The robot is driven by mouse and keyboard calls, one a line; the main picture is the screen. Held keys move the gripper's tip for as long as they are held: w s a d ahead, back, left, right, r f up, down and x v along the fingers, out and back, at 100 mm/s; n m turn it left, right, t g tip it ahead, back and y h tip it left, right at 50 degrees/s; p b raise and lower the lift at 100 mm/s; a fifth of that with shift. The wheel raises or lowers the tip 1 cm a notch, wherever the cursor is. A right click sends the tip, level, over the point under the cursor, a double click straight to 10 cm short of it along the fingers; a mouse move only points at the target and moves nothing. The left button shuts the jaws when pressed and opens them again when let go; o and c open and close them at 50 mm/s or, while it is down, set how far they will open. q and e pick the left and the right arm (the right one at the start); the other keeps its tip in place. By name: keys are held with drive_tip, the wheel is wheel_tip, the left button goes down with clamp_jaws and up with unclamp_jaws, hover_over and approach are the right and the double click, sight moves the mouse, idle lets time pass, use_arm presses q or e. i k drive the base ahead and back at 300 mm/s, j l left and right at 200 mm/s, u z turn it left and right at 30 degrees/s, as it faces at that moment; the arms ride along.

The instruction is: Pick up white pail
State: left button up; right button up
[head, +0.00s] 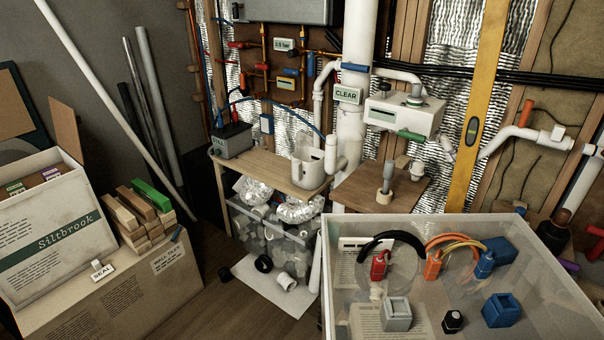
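A white pail-like container (309,171) stands upright at the right end of a light wooden bench (262,168), near the centre of the head view. Its upper part is open and looks notched. A white vertical pipe piece (331,152) stands close against its right side; I cannot tell whether they touch. Neither of my grippers is in view.
A clear bin (450,222) with colored connectors fills the front right. A brown board (350,190) adjoins the bench, with pipes behind it. A grey box (231,139) sits on the bench's left. Cardboard boxes (115,290) and a leaning white pole (105,100) occupy the left.

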sight(308, 172)
drive_tip(key=i+j+z, duration=0.25)
drive_tip(key=j, duration=0.4)
drive_tip(key=i+j+z, duration=0.3)
drive_tip(key=j, duration=0.4)
drive_tip(key=i+j+z, duration=0.15)
drive_tip(key=j, duration=0.2)
drive_tip(key=i+j+z, duration=0.1)
drive_tip(key=j, duration=0.3)
